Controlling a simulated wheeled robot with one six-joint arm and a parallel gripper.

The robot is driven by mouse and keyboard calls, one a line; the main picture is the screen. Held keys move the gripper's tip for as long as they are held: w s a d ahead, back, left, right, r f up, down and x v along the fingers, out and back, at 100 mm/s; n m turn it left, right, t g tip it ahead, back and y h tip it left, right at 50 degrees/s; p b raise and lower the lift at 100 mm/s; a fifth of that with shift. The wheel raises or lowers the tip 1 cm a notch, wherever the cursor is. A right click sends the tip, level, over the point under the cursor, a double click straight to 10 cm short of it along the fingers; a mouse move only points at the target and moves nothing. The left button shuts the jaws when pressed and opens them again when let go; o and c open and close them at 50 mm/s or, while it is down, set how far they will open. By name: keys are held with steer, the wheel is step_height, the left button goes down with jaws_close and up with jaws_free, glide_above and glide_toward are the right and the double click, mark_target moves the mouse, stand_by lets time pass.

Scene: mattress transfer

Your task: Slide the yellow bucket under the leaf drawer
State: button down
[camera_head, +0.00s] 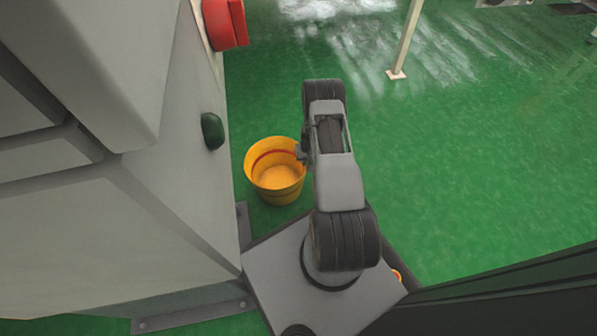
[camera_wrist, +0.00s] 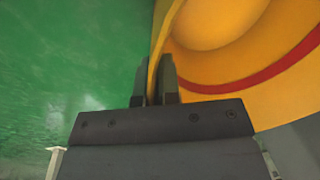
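The yellow bucket (camera_head: 276,190) stands upright on the green floor, close to the right side of the big grey machine. It is empty and has a red band inside. My gripper (camera_head: 302,151) is at the right side of its rim in the head view. In the wrist view the bucket (camera_wrist: 215,70) fills the upper right. The two dark fingers of my gripper (camera_wrist: 154,80) stand close on either side of its thin wall, shut on the rim. I cannot make out a leaf drawer for sure in either view.
The grey machine (camera_head: 185,165) with a dark green knob (camera_head: 212,131) fills the left. A red box (camera_head: 225,22) is on its far end. A pale post (camera_head: 404,40) stands at the back right. The green floor (camera_head: 470,160) to the right is open.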

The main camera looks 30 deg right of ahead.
steer(key=c, duration=1.2)
jaws_free()
steer(key=shift+c, duration=0.2)
steer(key=shift+r, duration=0.1)
step_height(320, 180, up, 8)
steer(key=p, duration=0.5)
steer(key=shift+s+d+r+p, duration=0.2)
steer(key=shift+s+d+p, duration=0.1)
steer(key=shift+s+d, duration=0.1)
steer(key=shift+w, duration=0.1)
